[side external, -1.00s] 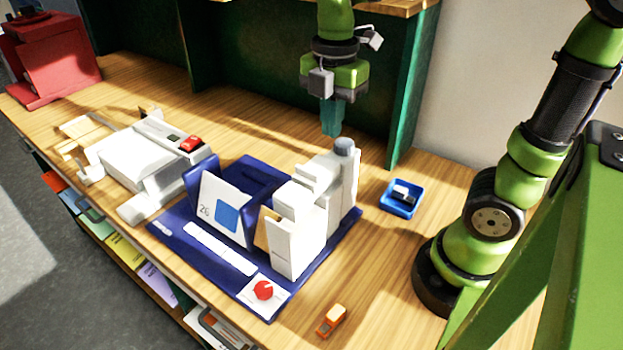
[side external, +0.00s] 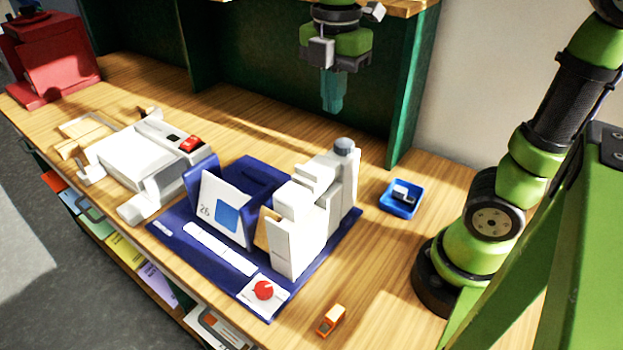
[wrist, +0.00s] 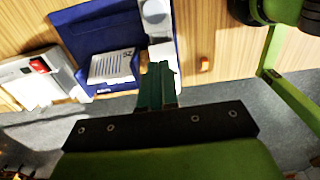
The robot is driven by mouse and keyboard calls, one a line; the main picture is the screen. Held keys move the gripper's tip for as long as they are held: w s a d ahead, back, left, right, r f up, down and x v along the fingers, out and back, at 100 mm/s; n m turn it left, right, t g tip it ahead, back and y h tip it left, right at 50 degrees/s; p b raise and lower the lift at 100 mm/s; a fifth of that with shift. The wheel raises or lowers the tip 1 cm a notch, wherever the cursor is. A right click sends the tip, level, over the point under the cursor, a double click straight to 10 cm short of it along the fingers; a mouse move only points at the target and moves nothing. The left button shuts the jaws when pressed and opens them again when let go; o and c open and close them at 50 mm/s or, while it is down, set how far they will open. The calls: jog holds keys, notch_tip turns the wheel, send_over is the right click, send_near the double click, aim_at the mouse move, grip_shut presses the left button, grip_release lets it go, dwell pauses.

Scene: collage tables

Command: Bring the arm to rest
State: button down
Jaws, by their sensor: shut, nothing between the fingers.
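My gripper (side external: 332,92) hangs in the air above the back of the table, pointing down, with its teal fingers together and nothing between them. In the wrist view my gripper (wrist: 158,72) also shows its two fingers side by side, touching. Below it in the side view stands a white blocky machine (side external: 298,229) with a grey round cap, well apart from the fingers. My green arm rises from its base at the right of the side view.
A dark blue mat (side external: 179,237) carries a blue holder (side external: 267,173) with a white card (side external: 219,204). A white device (side external: 137,158) lies left. A blue tray (side external: 389,205) and orange object (side external: 331,320) lie right. A green shelf panel (side external: 408,95) stands close to my gripper.

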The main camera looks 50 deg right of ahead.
jog(key=shift+r, duration=0.2)
jog(key=f+m, duration=0.1)
jog(key=m, duration=0.2)
jog(key=f+m+t, duration=0.1)
jog(key=m, duration=0.3)
jog(key=f+m+t, duration=0.1)
jog(key=m, duration=0.2)
jog(key=shift+a+m+y, duration=0.25)
jog(key=shift+m+y, duration=0.05)
jog(key=shift+y, duration=0.1)
jog(key=m, duration=0.1)
jog(key=m+t, duration=0.1)
jog(key=shift+s+f+m, duration=0.2)
jog(key=shift+f+m, duration=0.1)
jog(key=shift+m, duration=0.1)
jog(key=shift+s+f+m+t+y, duration=0.2)
jog(key=shift+s+m+t, duration=0.5)
jog(key=shift+m, duration=0.75)
jog(key=shift+s+f+m+t+y, duration=0.2)
jog(key=shift+s+m+t, duration=0.45)
jog(key=shift+m, duration=0.75)
jog(key=shift+s+f+m+t+y, duration=0.2)
jog(key=shift+s+m+t, duration=0.45)
jog(key=shift+m, duration=0.8)
